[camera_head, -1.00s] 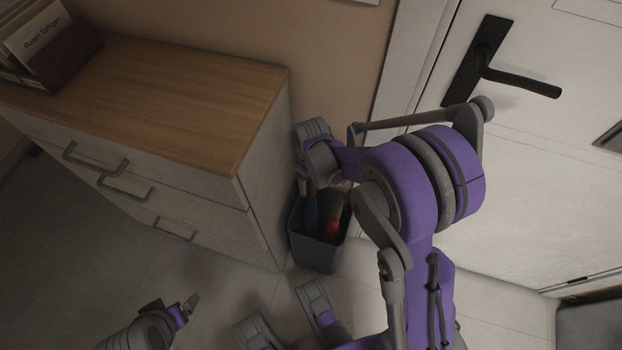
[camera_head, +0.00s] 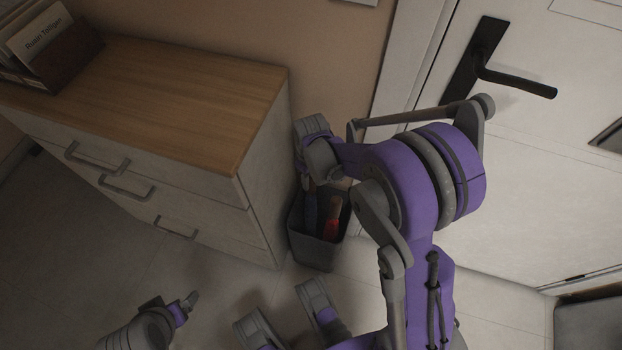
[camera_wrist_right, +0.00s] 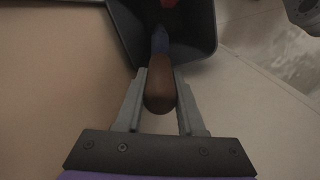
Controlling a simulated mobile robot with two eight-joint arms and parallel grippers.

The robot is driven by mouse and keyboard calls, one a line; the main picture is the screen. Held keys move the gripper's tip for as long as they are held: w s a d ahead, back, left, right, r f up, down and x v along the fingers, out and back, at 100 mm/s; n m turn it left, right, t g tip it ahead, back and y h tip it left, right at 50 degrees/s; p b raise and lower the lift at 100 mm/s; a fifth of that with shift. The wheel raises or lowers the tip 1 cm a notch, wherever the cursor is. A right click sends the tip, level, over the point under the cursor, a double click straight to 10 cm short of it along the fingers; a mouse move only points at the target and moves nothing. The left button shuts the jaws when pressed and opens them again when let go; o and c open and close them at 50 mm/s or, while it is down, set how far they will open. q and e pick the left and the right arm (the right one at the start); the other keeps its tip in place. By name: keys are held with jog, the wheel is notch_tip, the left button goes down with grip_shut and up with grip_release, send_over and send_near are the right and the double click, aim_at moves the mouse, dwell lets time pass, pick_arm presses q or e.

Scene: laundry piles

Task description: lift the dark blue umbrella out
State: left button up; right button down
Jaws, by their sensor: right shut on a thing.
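The dark blue umbrella (camera_head: 310,209) stands in a dark grey bin (camera_head: 313,254) between the dresser and the door. Its brown handle (camera_wrist_right: 160,94) shows in the right wrist view, with the blue cloth (camera_wrist_right: 160,42) beyond it, inside the bin. My right gripper (camera_wrist_right: 160,76) is shut on the handle, one finger on each side. In the head view my right wrist is above the bin and hides the handle. My left gripper (camera_head: 188,304) is low at the left, away from the bin; its jaws are unclear.
A red item (camera_head: 331,229) stands beside the umbrella in the bin. The wood-topped dresser (camera_head: 160,95) is close on the left, with books (camera_head: 45,45) on top. A white door with a black handle (camera_head: 500,75) is on the right. Tiled floor lies in front.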

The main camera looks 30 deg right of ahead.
notch_tip(320, 180, up, 13)
jog(key=p, duration=0.8)
jog(key=shift+r, duration=0.1)
pick_arm(q)
notch_tip(320, 180, up, 16)
jog(key=p, duration=0.6)
jog(key=shift+w+r+t, duration=0.15)
jog(key=shift+r+t, duration=0.1)
jog(key=shift+t, duration=0.05)
pick_arm(e)
notch_tip(320, 180, up, 9)
pick_arm(q)
jog(key=w+r+p, duration=0.2)
jog(key=r+p, duration=0.3)
jog(key=r, duration=0.2)
jog(key=w+r+t+p, duration=0.1)
jog(key=w+r+p, duration=0.2)
jog(key=r+p, duration=0.3)
jog(key=shift+w+r, duration=0.25)
jog(key=shift+r, duration=0.5)
pick_arm(e)
notch_tip(320, 180, up, 23)
